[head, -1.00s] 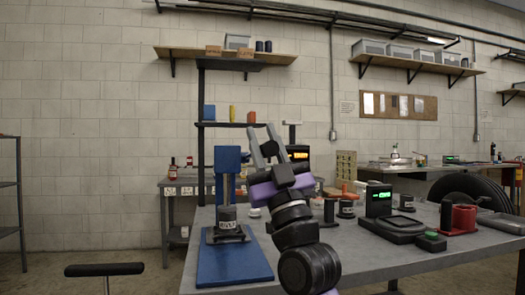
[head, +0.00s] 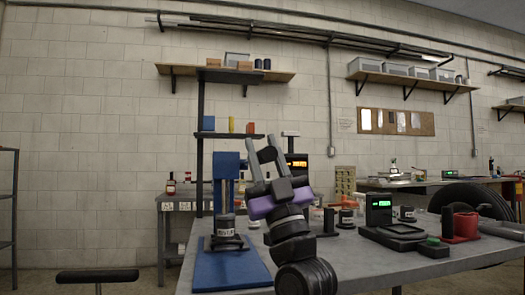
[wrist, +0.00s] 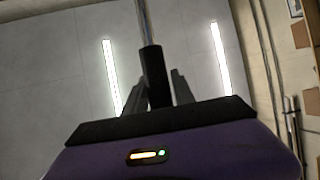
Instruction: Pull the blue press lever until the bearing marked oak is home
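The blue press (head: 226,168) stands at the left end of the grey table on a blue base plate (head: 232,270). A dark, labelled cylinder (head: 224,226) sits under its ram; its label is too small to read surely. My gripper (head: 260,148), with purple trim, is raised just right of the press column in the head view, its fingers apart. In the wrist view, a black grip (wrist: 154,76) on a metal rod shows between the fingertips (wrist: 157,90). I cannot tell whether the fingers touch it. No lever shows clearly in the head view.
Right of my arm are labelled dark cylinders (head: 346,218), a black scale with a green display (head: 379,206) and a red holder (head: 464,226). A stool (head: 97,276) stands at the lower left. A back bench (head: 172,198) is behind the press.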

